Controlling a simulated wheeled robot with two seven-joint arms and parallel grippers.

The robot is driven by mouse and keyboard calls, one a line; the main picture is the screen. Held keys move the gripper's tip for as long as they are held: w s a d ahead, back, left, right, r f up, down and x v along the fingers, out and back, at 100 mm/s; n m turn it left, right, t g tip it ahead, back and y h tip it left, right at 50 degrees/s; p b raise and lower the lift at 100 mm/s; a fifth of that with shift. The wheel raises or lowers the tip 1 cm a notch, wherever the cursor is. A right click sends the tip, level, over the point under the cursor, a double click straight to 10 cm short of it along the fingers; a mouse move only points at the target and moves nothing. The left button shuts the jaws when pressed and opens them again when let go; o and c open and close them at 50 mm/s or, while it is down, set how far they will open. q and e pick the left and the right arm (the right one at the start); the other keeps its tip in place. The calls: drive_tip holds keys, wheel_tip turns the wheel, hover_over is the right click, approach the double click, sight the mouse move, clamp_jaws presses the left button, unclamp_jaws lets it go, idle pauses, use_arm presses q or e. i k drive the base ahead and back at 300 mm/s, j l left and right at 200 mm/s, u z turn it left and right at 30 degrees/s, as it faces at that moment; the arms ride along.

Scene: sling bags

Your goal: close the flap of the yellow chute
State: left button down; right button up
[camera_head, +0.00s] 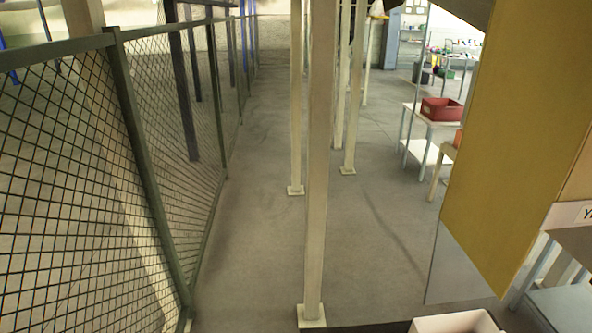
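A large yellow panel (520,130), which looks like part of the yellow chute, hangs at the right of the head view. It slants down toward the lower right, and the picture's right side cuts part of it off. A grey translucent sheet (455,268) shows along its lower left edge. I cannot tell which part is the flap or whether it is open. Neither of my grippers is in view.
A green-framed mesh fence (130,130) runs along the left. White posts (318,170) stand mid-floor. A white bin (455,322) sits at the bottom right. A red crate (441,109) rests on a table at right. The grey floor (250,220) between fence and posts is clear.

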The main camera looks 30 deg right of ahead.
sight(453, 276)
drive_tip(key=i+j+z, duration=0.1)
drive_tip(key=i, duration=0.35)
drive_tip(key=i+j+z, duration=0.1)
drive_tip(key=i+j, duration=0.25)
drive_tip(key=i+z, duration=0.25)
drive_tip(key=z, duration=0.2)
drive_tip(key=i+z, duration=0.3)
drive_tip(key=z, duration=0.15)
drive_tip(key=i+j+z, duration=0.2)
drive_tip(key=z, duration=0.25)
drive_tip(key=i+j+z, duration=0.25)
drive_tip(key=z, duration=0.2)
